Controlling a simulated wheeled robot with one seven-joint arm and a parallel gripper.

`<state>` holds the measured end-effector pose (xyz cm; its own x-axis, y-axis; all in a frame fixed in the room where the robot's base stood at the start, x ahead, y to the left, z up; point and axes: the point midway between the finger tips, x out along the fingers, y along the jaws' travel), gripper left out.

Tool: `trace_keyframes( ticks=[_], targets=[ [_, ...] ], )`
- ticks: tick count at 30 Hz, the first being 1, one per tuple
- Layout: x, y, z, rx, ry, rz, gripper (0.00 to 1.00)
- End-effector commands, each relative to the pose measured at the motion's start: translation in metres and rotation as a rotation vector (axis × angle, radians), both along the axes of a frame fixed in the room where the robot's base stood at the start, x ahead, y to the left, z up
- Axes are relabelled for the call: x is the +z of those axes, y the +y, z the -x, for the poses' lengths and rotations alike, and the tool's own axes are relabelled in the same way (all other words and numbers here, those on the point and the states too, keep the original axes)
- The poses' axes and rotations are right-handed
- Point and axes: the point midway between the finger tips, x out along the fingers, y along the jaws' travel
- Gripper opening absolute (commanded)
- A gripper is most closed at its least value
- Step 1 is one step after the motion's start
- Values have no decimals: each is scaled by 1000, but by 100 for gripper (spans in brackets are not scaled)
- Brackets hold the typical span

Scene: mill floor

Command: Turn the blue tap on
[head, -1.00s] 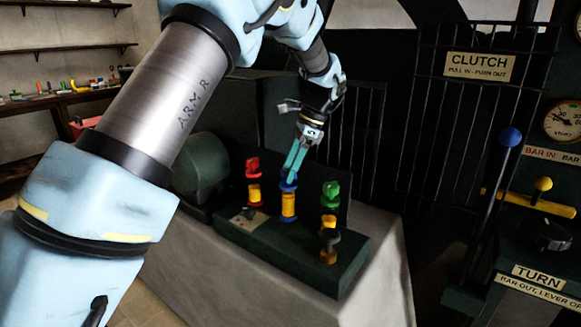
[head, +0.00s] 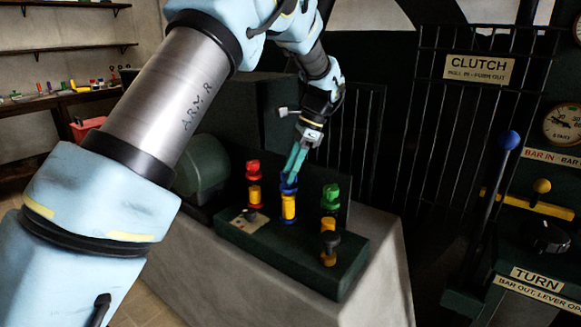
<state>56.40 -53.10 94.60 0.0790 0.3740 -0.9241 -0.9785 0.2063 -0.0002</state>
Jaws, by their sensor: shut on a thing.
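The blue tap (head: 289,187) stands in the middle of three taps on a dark green block. Below its blue top is a yellow body with a blue collar at the base. My gripper (head: 292,172) comes down on it from above, its teal fingers shut on the blue top. The fingers hide part of the handle, so I cannot tell which way it is turned.
The red tap (head: 254,170) stands close on the left and the green tap (head: 330,197) close on the right. The dark green block (head: 285,256) rests on a grey plinth (head: 270,290). A lever with a blue knob (head: 509,140) stands far right.

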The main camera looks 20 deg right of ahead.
Motion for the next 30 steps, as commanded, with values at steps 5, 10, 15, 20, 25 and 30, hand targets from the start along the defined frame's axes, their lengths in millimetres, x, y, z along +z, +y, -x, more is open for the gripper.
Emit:
trace_keyframes(
  ticks=[5,10,15,20,25,30],
  targets=[
    [4,0,-1,114,3,-3,0],
    [5,0,-2,266,2,-1,0],
    [4,0,-3,428,2,-1,0],
    [4,0,-4,581,1,0,0],
    [3,1,-5,744,1,-1,0],
    [2,1,-6,905,1,0,0]
  ],
)
